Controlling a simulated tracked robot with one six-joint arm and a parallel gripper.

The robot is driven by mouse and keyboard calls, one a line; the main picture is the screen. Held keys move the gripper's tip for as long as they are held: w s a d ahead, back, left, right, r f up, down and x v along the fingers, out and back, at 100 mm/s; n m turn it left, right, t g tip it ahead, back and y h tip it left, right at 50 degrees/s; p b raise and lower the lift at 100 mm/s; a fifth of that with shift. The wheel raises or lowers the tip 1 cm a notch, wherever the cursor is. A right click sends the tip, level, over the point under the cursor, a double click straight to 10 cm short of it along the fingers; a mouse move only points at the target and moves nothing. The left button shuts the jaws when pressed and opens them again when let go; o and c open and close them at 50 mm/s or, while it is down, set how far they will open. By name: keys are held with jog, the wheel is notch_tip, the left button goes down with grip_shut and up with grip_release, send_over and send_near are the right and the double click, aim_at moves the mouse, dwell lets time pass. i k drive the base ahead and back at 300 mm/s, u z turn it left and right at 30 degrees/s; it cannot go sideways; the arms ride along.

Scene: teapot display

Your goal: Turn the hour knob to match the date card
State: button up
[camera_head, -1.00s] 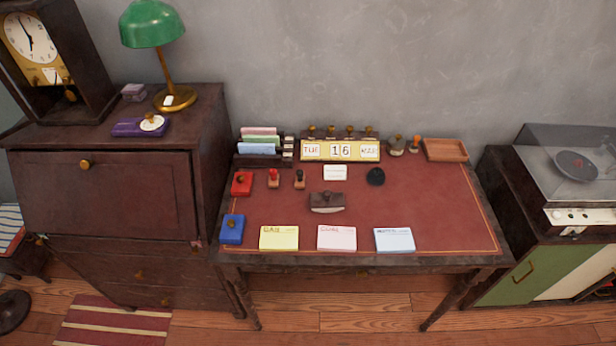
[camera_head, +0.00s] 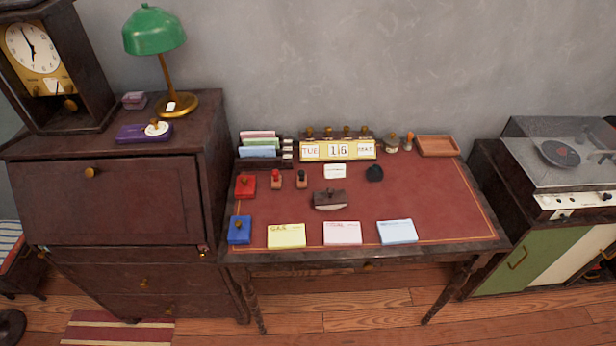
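A yellow perpetual calendar (camera_head: 338,158) stands at the back of the red-topped desk. Its windows show "TUE", "16" and a third that looks like "MAR", though it is blurred. Several small brass knobs (camera_head: 346,131) sit in a row on its dark top; I cannot tell which is the hour knob. A small white card (camera_head: 335,171) lies in front of the calendar and may be the date card; its writing is too small to read. My gripper is not in view.
The desk (camera_head: 420,200) also holds coloured note pads (camera_head: 342,233), a blotter (camera_head: 329,200), stamps (camera_head: 276,179), red (camera_head: 245,187) and blue (camera_head: 239,230) ink pads, and a wooden tray (camera_head: 437,146). A dark cabinet (camera_head: 120,205) stands left, a record player (camera_head: 562,160) right.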

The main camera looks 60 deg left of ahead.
aim_at(68, 90)
jog(key=u, duration=2.05)
jog(key=i, duration=0.95)
jog(key=z, duration=0.05)
